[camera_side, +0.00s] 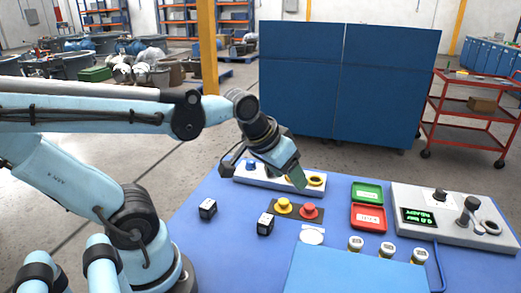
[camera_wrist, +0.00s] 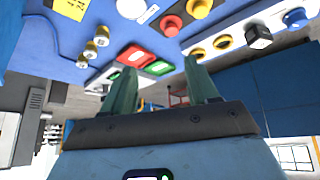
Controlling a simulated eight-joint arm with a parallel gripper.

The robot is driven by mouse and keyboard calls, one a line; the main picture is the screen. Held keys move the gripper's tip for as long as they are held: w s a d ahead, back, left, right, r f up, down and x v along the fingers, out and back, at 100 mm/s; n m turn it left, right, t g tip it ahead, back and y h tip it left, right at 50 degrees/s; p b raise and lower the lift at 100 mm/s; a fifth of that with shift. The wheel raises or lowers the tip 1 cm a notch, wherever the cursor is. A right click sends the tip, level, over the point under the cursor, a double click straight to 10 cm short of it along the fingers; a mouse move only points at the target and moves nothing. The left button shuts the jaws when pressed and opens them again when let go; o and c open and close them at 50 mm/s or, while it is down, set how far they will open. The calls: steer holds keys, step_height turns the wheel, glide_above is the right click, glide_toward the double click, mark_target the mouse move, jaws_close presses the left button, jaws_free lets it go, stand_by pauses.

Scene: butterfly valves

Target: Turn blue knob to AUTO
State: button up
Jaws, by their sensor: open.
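The blue knob (camera_side: 251,164) sits at the left end of a white panel (camera_side: 262,182) at the back of the blue table. It also shows at the upper right of the wrist view (camera_wrist: 295,18). Yellow-ringed dark parts sit on the same panel; one is at its right end (camera_side: 317,179). The AUTO marking is too small to read. My gripper (camera_side: 297,178) is over the right part of this panel, to the right of the blue knob and apart from it. Its green fingers stand open and empty in the wrist view (camera_wrist: 159,68).
Yellow (camera_side: 284,204) and red (camera_side: 309,210) buttons stand in front of the panel. Two black cubes (camera_side: 207,208) (camera_side: 265,223) lie to the left. A green and red switch box (camera_side: 368,219) and a grey control box (camera_side: 455,231) are to the right.

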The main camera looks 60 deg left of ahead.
steer(key=w+a+r+n+g, duration=0.1)
steer(key=w+a+n+g, duration=0.1)
steer(key=a+n, duration=0.4)
steer(key=w+a+r+n+g, duration=0.2)
steer(key=w+a+n, duration=0.1)
steer(key=a, duration=0.4)
steer(key=n+g, duration=0.2)
steer(key=n, duration=0.7)
glide_toward(250, 160)
step_height(250, 160, down, 9)
steer(key=shift+w+r, duration=0.15)
steer(key=c, duration=1)
steer(key=shift+c, duration=0.2)
